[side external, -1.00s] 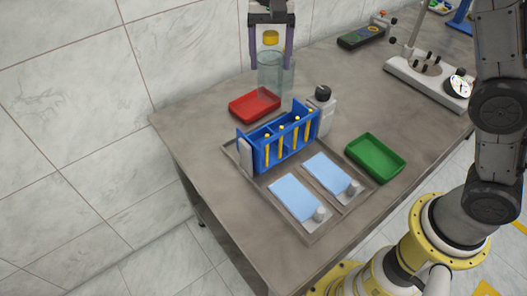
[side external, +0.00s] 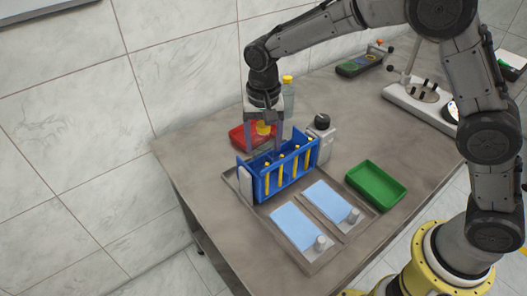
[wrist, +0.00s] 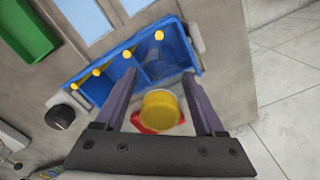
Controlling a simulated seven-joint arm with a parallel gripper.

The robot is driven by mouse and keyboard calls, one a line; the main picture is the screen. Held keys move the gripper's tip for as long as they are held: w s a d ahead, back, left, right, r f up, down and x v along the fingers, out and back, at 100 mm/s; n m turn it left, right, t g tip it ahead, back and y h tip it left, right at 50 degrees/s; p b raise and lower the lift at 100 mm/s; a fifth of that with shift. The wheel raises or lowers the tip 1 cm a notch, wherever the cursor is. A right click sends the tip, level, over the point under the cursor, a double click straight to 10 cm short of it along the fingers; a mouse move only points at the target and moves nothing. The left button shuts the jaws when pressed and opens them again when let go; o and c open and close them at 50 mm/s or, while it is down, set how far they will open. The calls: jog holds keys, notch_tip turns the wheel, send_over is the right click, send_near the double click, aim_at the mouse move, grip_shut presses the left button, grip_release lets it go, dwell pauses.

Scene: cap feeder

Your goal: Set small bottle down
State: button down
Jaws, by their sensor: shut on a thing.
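The small bottle shows mainly as a yellow cap (side external: 263,128) between my fingers; the same cap (wrist: 160,111) is in the wrist view. Its clear body is hard to make out. My gripper (side external: 264,149) points down and is shut on the bottle, just behind the blue rack (side external: 262,186) and in front of the red tray. In the wrist view my gripper (wrist: 160,80) reaches toward the blue rack (wrist: 96,62). I cannot tell whether the bottle touches the rack or any surface.
Several yellow-topped tubes stand in the rack. A clear yellow-capped bottle (side external: 288,97) stands behind my gripper. The red tray (side external: 237,136) is behind the rack. Light blue pads (side external: 297,226) lie in front.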

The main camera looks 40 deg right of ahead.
aim_at(263, 124)
jog(key=shift+f, duration=1.85)
jog(key=shift+f, duration=0.1)
jog(key=shift+c, duration=1.3)
grip_release()
notch_tip(263, 124, up, 12)
jog(key=shift+r, duration=0.15)
